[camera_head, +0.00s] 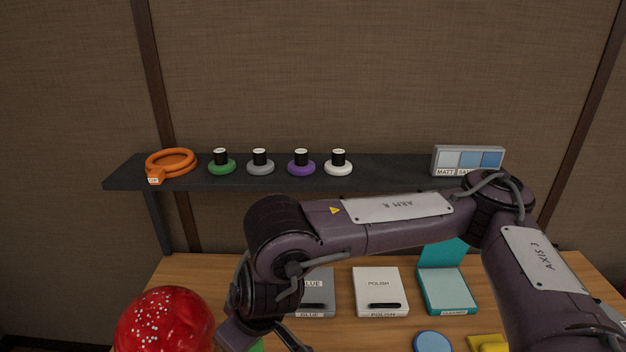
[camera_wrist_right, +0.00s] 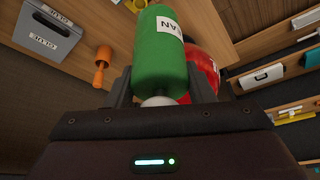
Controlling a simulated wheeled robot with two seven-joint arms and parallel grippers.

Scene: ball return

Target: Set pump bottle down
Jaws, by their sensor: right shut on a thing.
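The green pump bottle (camera_wrist_right: 160,55) fills the middle of the right wrist view, with a white label ending in "AN" and a pale round part at its near end. My right gripper (camera_wrist_right: 162,88) is shut on it, one finger on each side. In the head view, my right arm reaches across to the left, and its gripper (camera_head: 265,338) is at the bottom edge. Only a sliver of green (camera_head: 257,346) shows there. What lies under the bottle is hidden. My left gripper is not in view.
A red speckled ball (camera_head: 165,322) is left of the right gripper. On the wooden table (camera_head: 200,270) are a grey GLUE box (camera_head: 318,290), a white POLISH box (camera_head: 380,288), a teal box (camera_head: 445,292), a blue disc (camera_head: 432,341) and a yellow item (camera_head: 488,343). A dark shelf (camera_head: 390,175) runs behind.

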